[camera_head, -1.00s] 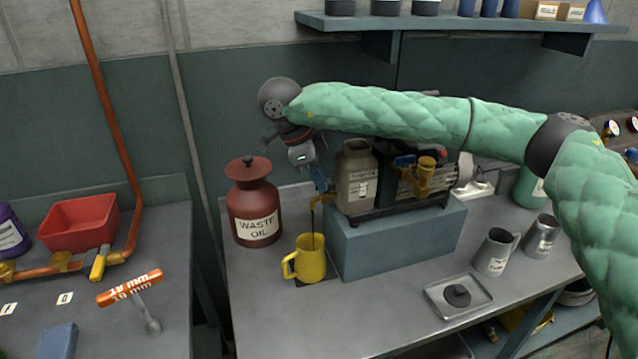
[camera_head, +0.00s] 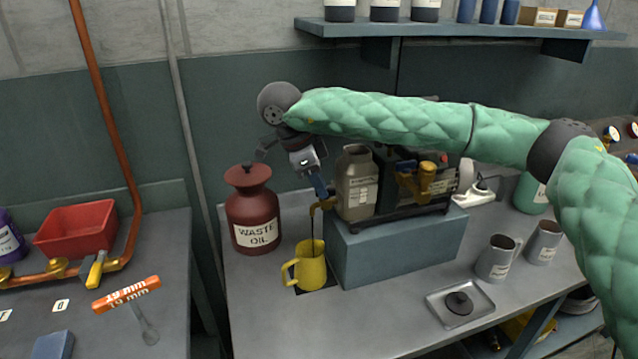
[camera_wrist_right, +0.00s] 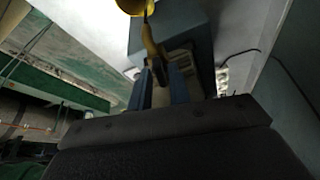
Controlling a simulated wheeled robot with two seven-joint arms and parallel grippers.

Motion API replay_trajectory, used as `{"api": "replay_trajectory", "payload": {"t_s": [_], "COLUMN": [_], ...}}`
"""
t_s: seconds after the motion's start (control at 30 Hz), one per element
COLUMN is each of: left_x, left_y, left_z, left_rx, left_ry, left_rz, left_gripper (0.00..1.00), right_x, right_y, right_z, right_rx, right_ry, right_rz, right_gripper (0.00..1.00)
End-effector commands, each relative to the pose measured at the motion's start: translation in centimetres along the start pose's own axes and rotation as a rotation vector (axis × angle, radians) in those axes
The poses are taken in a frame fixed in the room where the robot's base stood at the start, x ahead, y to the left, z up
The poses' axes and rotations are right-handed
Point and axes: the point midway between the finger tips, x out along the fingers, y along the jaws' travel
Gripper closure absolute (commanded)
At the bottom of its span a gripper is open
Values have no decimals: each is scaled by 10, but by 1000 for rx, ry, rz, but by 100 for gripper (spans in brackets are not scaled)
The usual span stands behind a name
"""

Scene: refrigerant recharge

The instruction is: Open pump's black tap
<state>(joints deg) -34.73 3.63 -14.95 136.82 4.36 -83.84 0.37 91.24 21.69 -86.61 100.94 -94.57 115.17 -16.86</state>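The pump (camera_head: 408,182) stands on a blue-grey block, with a grey canister (camera_head: 356,183) at its left. A brass spout (camera_head: 325,204) sticks out low on the left, and shows in the right wrist view (camera_wrist_right: 151,42). A thin dark line, like running oil, drops from it into a yellow jug (camera_head: 311,268). My right gripper (camera_head: 321,191) is at the spout. In the wrist view its blue fingers (camera_wrist_right: 160,78) stand apart with a small dark piece, seemingly the black tap, between them. Contact is unclear. My left gripper is not in view.
A red waste oil can (camera_head: 253,208) stands just left of my right gripper. A metal tray (camera_head: 460,302) and two grey mugs (camera_head: 497,258) are on the bench at right. My right arm spans above the pump. The bench front is clear.

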Motion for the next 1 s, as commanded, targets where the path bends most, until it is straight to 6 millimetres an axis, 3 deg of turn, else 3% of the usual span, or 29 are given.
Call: {"api": "replay_trajectory", "payload": {"t_s": [0.27, 0.7, 1.0], "left_x": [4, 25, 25], "left_y": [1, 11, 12], "left_z": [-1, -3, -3], "left_rx": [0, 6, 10], "left_ry": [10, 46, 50], "left_rz": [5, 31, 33], "left_gripper": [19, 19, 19], "right_x": [-15, -70, -78], "right_y": [0, -1, -1], "right_z": [1, 0, 0], "right_rx": [0, 0, 0], "right_ry": [0, 0, 0], "right_rz": [-3, -1, 0], "right_gripper": [81, 81, 81]}}
